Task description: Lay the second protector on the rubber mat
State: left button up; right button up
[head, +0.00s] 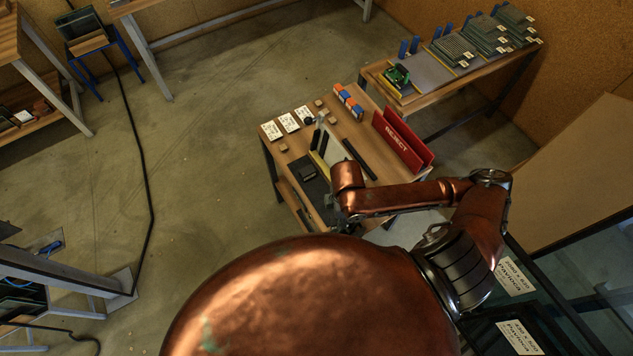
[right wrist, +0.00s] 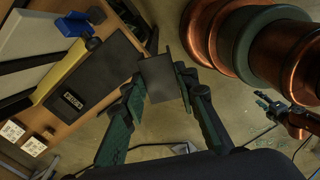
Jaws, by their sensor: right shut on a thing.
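My right gripper (right wrist: 160,80) is shut on a small grey flat plate, which looks like the second protector (right wrist: 157,70). It holds the plate beyond the bench edge, beside the dark rubber mat (right wrist: 108,65). The mat also shows in the head view (head: 318,192), where my right arm partly hides the gripper. A small dark piece with a pale marking (right wrist: 72,98) lies on the mat; it seems to be the other protector (head: 308,172). A gripper-like end, probably my left gripper (right wrist: 268,106), shows small at the right of the right wrist view; its jaw state is unclear.
A yellow bar (right wrist: 60,72) lies along the mat's edge. White cards (head: 288,122) and small blocks stand farther back on the wooden bench. A red REJECT bin (head: 400,140) stands at its right. A second bench (head: 430,97) holds stacked panels.

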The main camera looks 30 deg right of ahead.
jog(key=shift+w+d+f+b, duration=0.15)
jog(key=shift+w+f+b, duration=0.65)
jog(key=shift+b, duration=0.45)
jog(key=w+f, duration=0.2)
jog(key=w, duration=0.1)
jog(key=w+d+f, duration=0.1)
jog(key=w+f, duration=0.2)
jog(key=w, duration=0.1)
jog(key=w+d+f, duration=0.1)
jog(key=w+f, duration=0.1)
jog(key=w, duration=0.2)
jog(key=shift+w+d+f, duration=0.1)
jog(key=shift+d+f, duration=0.05)
jog(key=shift+f, duration=0.05)
jog(key=shift+w+f, duration=0.15)
jog(key=shift+f, duration=0.05)
jog(key=shift+w+f+p, duration=0.2)
jog(key=shift+f+p, duration=0.1)
jog(key=shift+f, duration=1.5)
jog(key=shift+f, duration=0.1)
jog(key=o, duration=0.4)
jog(key=shift+d, duration=0.1)
jog(key=o, duration=0.4)
